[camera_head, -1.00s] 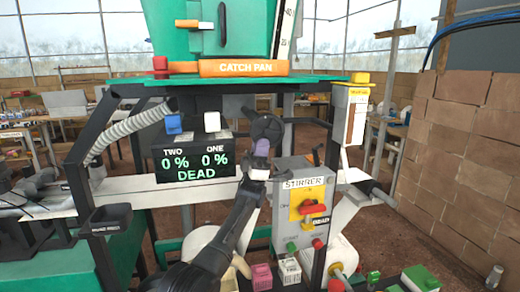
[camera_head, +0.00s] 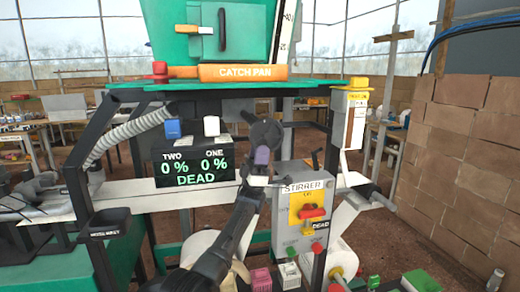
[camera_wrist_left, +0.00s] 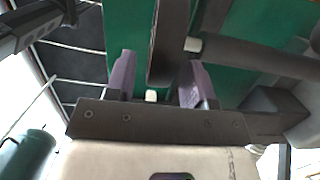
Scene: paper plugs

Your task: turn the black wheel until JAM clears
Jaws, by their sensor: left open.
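The black wheel (camera_head: 266,130) stands upright on the machine frame, right of the readout, in the head view. My left gripper (camera_head: 262,158) is at its lower part, with purple fingertips. In the left wrist view the left gripper (camera_wrist_left: 158,80) is open, with the dark edge of the wheel (camera_wrist_left: 169,38) between its two fingers and visible gaps beside it. The gripper partly hides the wheel in the head view. The readout (camera_head: 195,167) says TWO 0 %, ONE 0 % and DEAD in green; I cannot read JAM anywhere. My right gripper is not in view.
A grey STIRRER box (camera_head: 302,235) with a red switch stands close right of my left arm. An orange CATCH PAN bar (camera_head: 240,72) and the green hopper are above. A black bin (camera_head: 110,224) hangs at left. A brick wall (camera_head: 465,160) is at right.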

